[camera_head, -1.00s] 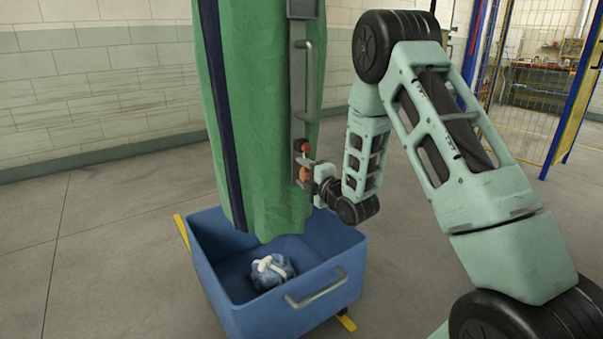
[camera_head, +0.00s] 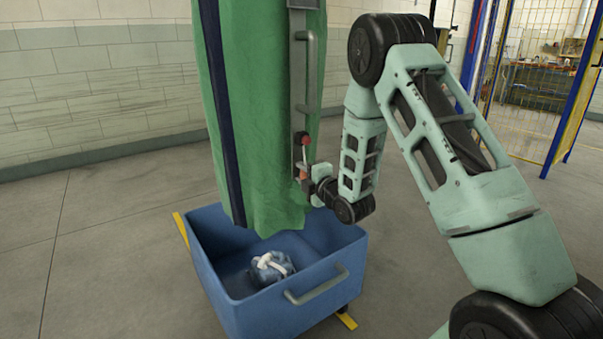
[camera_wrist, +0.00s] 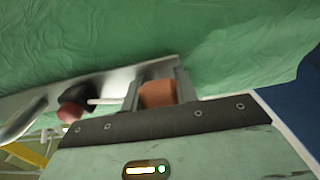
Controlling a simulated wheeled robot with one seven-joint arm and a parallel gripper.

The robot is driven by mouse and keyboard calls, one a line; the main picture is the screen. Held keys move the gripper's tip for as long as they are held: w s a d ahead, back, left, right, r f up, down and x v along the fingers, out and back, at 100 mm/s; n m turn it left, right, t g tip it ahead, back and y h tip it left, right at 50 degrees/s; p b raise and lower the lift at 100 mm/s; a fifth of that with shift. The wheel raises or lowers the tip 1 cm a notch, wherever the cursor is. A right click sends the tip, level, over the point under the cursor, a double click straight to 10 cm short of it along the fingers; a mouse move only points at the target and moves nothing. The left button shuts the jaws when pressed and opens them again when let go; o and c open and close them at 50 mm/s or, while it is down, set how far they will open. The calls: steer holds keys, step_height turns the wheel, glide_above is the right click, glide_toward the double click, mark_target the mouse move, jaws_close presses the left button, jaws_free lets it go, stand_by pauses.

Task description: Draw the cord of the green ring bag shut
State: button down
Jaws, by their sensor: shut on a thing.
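A long green bag (camera_head: 262,120) with a dark blue stripe hangs over a blue bin, and its top is out of view. A narrow grey panel with a rail handle (camera_head: 309,75) runs down its right side. My gripper (camera_head: 306,178) is at the panel's lower end, low on the bag. In the wrist view its fingers are shut on a small orange-brown piece (camera_wrist: 158,93), close to the green cloth. I see no clear cord or ring. A red-knobbed lever (camera_head: 305,140) sits just above my gripper.
The blue bin (camera_head: 222,302) stands on the floor under the bag, with a blue bundle with white bands (camera_head: 270,266) inside. Yellow floor marks (camera_head: 181,229) lie beside it. Open floor is at left; a yellow mesh fence (camera_head: 530,105) is at right.

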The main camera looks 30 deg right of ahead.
mark_target(294, 193)
step_height(294, 193, down, 8)
steer(key=b, duration=0.6)
steer(key=shift+s+f, duration=0.1)
steer(key=shift+f, duration=0.25)
steer(key=c, duration=1.1)
jaws_free()
